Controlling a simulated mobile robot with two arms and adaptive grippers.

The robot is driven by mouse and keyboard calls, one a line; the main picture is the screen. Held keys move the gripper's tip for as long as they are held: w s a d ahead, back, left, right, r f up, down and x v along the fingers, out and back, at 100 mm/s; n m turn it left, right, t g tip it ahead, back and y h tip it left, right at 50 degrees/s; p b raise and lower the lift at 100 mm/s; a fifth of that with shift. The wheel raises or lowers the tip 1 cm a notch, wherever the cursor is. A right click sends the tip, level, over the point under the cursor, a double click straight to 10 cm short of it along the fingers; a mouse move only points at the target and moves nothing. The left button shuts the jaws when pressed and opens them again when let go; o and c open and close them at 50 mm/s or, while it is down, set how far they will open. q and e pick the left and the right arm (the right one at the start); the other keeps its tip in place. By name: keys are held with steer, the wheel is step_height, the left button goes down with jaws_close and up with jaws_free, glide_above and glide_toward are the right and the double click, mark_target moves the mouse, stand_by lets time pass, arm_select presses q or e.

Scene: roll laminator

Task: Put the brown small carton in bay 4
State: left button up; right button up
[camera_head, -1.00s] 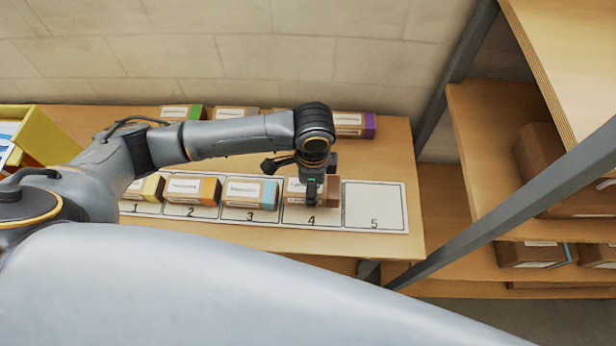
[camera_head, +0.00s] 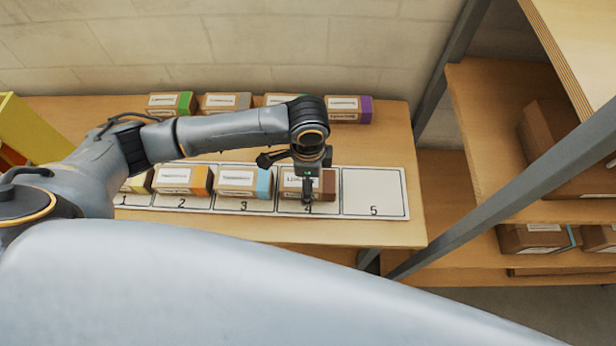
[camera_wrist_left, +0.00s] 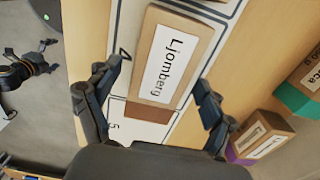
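The brown small carton (camera_head: 312,185) lies in bay 4 (camera_head: 291,208) of the numbered white mat on the table. It has a white label reading "Ljomberg" in the left wrist view (camera_wrist_left: 152,86). My left gripper (camera_head: 307,198) is over this carton. In the left wrist view my left gripper (camera_wrist_left: 160,82) is open, with one finger on each side of the carton and visible gaps between. A dark part of my own body shows at the far left of the wrist view; I cannot tell whether it is my right gripper.
Cartons with orange (camera_head: 183,180) and blue (camera_head: 243,183) ends lie in bays 2 and 3. Bay 5 (camera_head: 373,190) is empty. Several cartons, one with a purple end (camera_head: 350,109), stand along the back. A grey shelf post (camera_head: 500,205) and shelves are at the right.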

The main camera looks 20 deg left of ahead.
arm_select(q)
step_height(320, 180, up, 12)
stand_by(0.6)
stand_by(0.5)
